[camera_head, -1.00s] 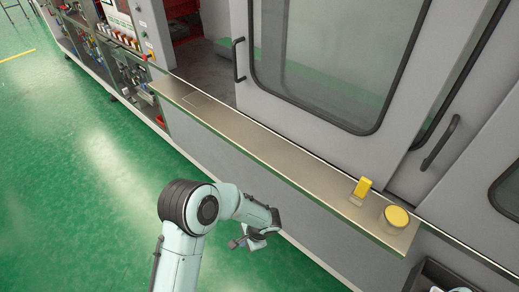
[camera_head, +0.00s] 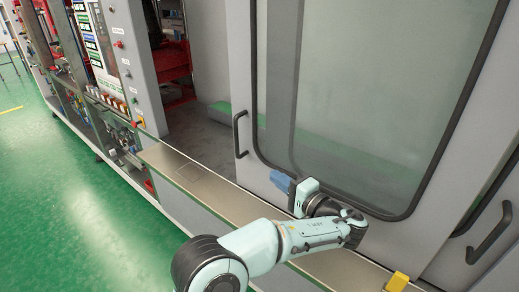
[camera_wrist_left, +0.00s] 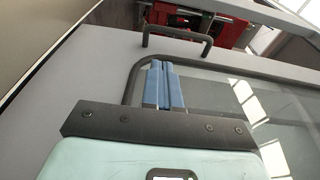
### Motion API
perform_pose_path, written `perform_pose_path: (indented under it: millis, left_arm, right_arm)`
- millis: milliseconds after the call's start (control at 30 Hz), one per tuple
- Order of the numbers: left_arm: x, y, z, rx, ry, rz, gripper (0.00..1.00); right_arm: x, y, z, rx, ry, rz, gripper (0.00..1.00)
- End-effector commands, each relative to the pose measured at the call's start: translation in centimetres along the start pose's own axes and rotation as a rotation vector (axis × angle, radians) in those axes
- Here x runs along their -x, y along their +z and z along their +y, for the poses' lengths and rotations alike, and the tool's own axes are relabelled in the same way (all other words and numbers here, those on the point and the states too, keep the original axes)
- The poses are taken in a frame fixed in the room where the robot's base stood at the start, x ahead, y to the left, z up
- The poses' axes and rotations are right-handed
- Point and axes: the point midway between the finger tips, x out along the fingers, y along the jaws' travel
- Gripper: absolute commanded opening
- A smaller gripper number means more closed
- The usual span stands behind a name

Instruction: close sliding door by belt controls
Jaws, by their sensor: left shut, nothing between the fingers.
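The sliding door (camera_head: 239,80) is a grey panel with a large dark-framed window. It stands open, with a gap (camera_head: 192,125) between its left edge and the belt control panel (camera_head: 103,45). Its black bar handle (camera_head: 240,134) is near that edge; it also shows in the left wrist view (camera_wrist_left: 178,32). My left gripper (camera_head: 276,179) is in front of the door, to the right of and below the handle, and apart from it. Its blue fingers (camera_wrist_left: 160,66) are together and empty, pointing towards the handle in the left wrist view. My right gripper is not in view.
A metal ledge (camera_head: 215,195) runs below the door, under my left arm. A yellow object (camera_head: 397,282) stands on its right part. Another black handle (camera_head: 490,236) is on the panel at right. Green floor (camera_head: 75,210) is clear at left.

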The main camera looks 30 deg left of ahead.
Motion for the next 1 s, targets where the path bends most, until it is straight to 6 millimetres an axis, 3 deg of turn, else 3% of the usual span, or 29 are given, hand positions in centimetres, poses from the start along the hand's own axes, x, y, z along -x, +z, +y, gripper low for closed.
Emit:
perform_pose_path:
  millis: [233, 700, 1000]
  left_arm:
    - [-2.3, 0.3, -0.6, 0.012, -0.014, -0.012, 0.00]
    - [-11.7, 0.2, -0.8, 0.010, -0.012, -0.010, 0.00]
    - [-13.9, 0.2, -0.7, 0.011, -0.011, -0.006, 0.00]
  right_arm:
    - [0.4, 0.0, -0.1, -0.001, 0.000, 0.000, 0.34]
    - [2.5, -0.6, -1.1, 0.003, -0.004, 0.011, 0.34]
    - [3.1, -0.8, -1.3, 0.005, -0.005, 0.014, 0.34]
